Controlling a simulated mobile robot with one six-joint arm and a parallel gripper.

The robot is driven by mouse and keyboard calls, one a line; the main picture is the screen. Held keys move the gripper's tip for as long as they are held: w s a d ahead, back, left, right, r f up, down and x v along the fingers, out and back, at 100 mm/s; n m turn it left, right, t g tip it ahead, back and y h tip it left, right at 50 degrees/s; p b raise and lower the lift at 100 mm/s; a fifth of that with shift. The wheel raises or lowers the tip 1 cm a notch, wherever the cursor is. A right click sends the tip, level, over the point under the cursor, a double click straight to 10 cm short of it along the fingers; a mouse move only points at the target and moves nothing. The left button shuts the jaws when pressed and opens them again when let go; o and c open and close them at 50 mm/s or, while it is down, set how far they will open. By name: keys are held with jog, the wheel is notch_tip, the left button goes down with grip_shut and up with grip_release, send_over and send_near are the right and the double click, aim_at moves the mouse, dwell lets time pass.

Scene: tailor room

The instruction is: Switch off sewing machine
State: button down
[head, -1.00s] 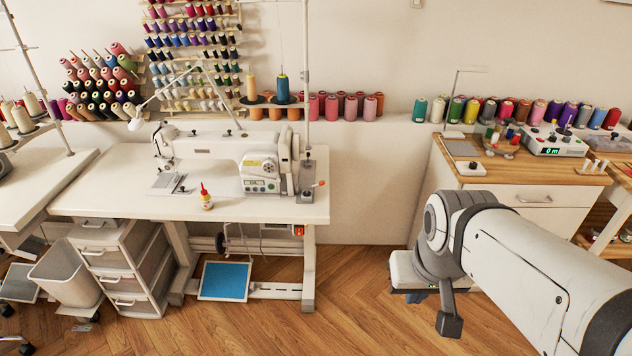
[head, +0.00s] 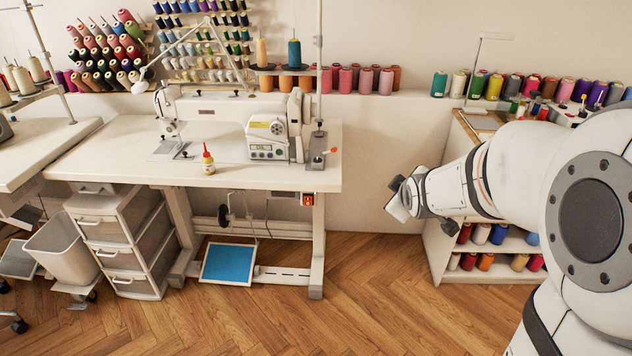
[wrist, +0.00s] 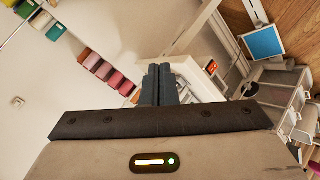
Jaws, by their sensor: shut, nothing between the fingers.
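The white sewing machine (head: 225,112) stands on a white table (head: 110,160), left of centre in the head view. Its control panel (head: 266,151) with a small green display faces front. A small orange-red switch box (head: 307,199) hangs under the table's right end; it also shows right of the fingers in the wrist view (wrist: 211,67). My gripper (wrist: 158,72) is shut and empty, its dark fingers together. In the head view my arm's end is right of the table, apart from it. The switch position is too small to tell.
A blue-topped pedal (head: 228,263) lies under the table, beside a drawer unit (head: 115,240) and a bin (head: 68,248). A small red-tipped bottle (head: 208,160) stands on the table. A shelf with spools (head: 500,245) stands right. The floor in front is clear.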

jog(key=w+a+f+n+y+b, duration=0.3)
jog(key=a+f+n+y+b, duration=0.1)
jog(key=f, duration=0.3)
jog(key=w+a+f+n+t+y+b, duration=0.1)
jog(key=w+a+f+n+y+b, duration=0.2)
jog(key=a+f+n+y+b, duration=0.1)
jog(key=w+a+f+n+y+b, duration=0.3)
jog(key=a+f+n+b, duration=0.2)
jog(key=f, duration=0.4)
jog(key=shift+w+a+f+n+y, duration=0.35)
jog(key=shift+a+n, duration=0.4)
jog(key=shift+n, duration=0.45)
jog(key=shift+a+b, duration=0.1)
jog(key=shift+b, duration=0.2)
jog(key=b, duration=0.3)
send_near(304, 204)
jog(key=s+a+r+x, duration=0.1)
jog(key=x, duration=0.4)
jog(key=shift+w+d+f, duration=0.15)
jog(key=shift+w+f, duration=0.3)
jog(key=shift+w, duration=0.35)
jog(key=shift+f, duration=0.1)
